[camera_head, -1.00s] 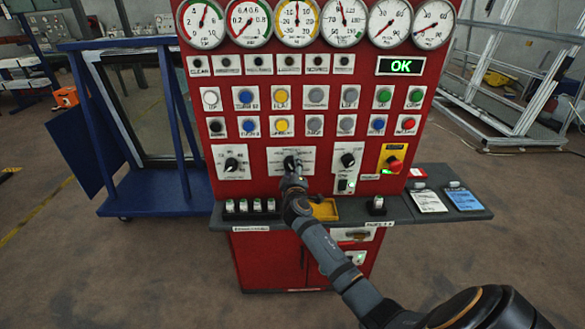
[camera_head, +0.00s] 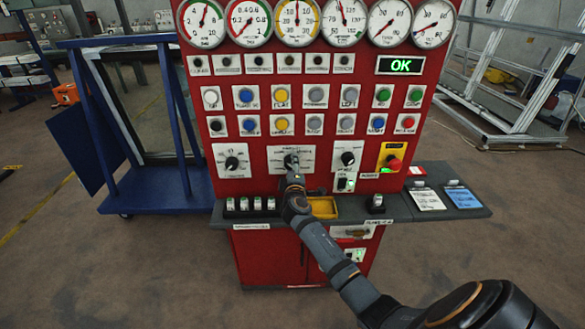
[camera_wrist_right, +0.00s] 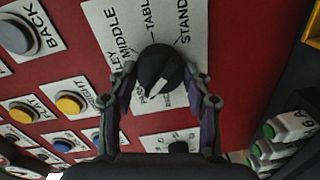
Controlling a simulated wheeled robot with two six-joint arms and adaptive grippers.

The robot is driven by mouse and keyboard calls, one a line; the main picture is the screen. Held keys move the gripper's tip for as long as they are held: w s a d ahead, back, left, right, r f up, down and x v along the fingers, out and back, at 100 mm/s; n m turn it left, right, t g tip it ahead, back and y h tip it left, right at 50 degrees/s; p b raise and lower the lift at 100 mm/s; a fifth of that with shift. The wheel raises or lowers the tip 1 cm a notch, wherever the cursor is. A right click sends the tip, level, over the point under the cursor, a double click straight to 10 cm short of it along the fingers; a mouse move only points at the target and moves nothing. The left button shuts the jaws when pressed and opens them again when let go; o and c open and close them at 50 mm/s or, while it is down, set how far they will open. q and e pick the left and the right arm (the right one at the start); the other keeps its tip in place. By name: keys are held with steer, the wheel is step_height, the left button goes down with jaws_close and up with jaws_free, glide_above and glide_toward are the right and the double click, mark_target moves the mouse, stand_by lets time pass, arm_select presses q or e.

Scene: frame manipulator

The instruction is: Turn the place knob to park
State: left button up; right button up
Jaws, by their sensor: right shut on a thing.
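The place knob is black with a white mark and sits on a white label plate (camera_head: 309,154) in the middle of the red panel's lower row. In the right wrist view the knob (camera_wrist_right: 158,68) stands between my right gripper's fingers, which touch it from both sides. My right gripper (camera_head: 291,166) is shut on it. Printed words such as MIDDLE, TABLE and STAND surround the knob; other words are partly covered. I cannot tell which word the white mark points to. My left gripper is in neither view.
A black knob (camera_head: 232,163) is to the left and another (camera_head: 348,158) to the right. A red emergency button (camera_head: 394,163) is farther right. A grey shelf (camera_head: 399,208) with a yellow tray (camera_head: 322,208) juts out below. Rows of buttons lie above.

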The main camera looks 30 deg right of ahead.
steer(key=o, duration=1.2)
steer(key=shift+c, duration=0.2)
steer(key=v, duration=1.2)
